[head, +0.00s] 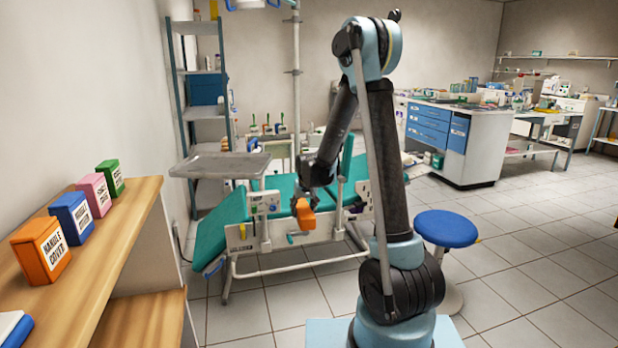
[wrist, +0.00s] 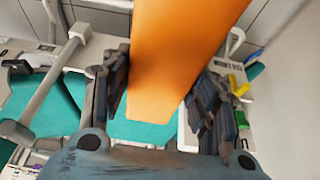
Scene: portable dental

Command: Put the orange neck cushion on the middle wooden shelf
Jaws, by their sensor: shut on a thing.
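The orange neck cushion (head: 305,214) hangs in my gripper (head: 309,198), in front of the teal dental chair in the head view. In the wrist view, the cushion (wrist: 178,50) is a broad orange block between the two dark fingers of my gripper (wrist: 165,98), which is shut on it. A wooden shelf unit stands at the left of the head view. Its top board (head: 120,232) is plain, and a lower wooden shelf (head: 150,318) shows only in part beneath it. I cannot tell from this view how many shelves lie below. The cushion is well apart from the unit.
Orange (head: 41,250), blue (head: 72,217), pink (head: 95,193) and green (head: 110,178) boxes stand on the top board. A tray table (head: 220,166) and the teal chair (head: 222,228) are near my gripper. A blue stool (head: 447,228) stands right. The floor at front left is clear.

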